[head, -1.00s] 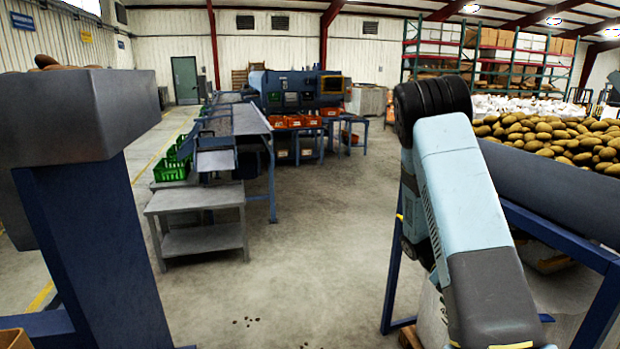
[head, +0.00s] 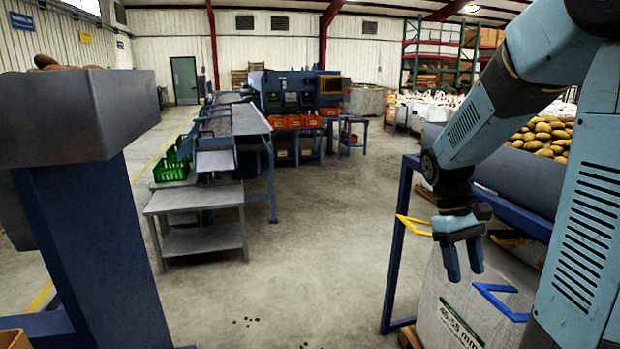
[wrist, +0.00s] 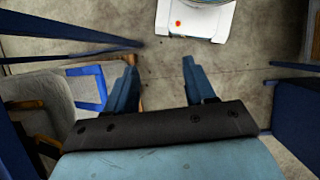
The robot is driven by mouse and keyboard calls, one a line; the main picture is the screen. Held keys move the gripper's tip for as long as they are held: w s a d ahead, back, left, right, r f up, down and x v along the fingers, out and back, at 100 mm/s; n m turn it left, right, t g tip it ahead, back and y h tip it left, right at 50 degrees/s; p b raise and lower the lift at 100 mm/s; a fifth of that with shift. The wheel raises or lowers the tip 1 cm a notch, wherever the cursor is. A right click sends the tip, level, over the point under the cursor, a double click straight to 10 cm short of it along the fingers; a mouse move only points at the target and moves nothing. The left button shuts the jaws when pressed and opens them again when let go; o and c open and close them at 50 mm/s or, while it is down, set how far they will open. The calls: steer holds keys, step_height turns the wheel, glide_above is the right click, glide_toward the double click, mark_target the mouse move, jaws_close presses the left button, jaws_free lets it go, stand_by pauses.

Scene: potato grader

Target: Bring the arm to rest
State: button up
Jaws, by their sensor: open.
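My gripper (head: 463,262) hangs at the end of my light blue arm at the right of the head view. It points down, in front of the potato-filled hopper and over the near side of the white big bag. In the wrist view its two blue fingers (wrist: 160,88) stand apart with bare concrete floor between them. Nothing is held.
The big bag (head: 465,310), marked 45-55 mm, stands under the blue hopper frame (head: 397,240). A grey two-level table (head: 195,200) and a long conveyor (head: 248,120) stand left of centre. A blue post (head: 95,240) is at the left. The middle floor is clear.

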steer(key=s+a+r+m+t+y, duration=0.1)
steer(key=s+a+r+t, duration=0.3)
steer(key=s+r+t, duration=0.1)
steer(key=s+a+r+m+t+y, duration=0.1)
steer(key=s+a+r+m+t, duration=0.1)
steer(key=r, duration=0.5)
steer(key=shift+s+a+t, duration=0.85)
steer(key=shift+s+t, duration=0.5)
steer(key=shift+t, duration=0.25)
steer(key=shift+r, duration=0.1)
steer(key=shift+c, duration=0.5)
steer(key=shift+c, duration=0.6)
steer(key=shift+d, duration=0.1)
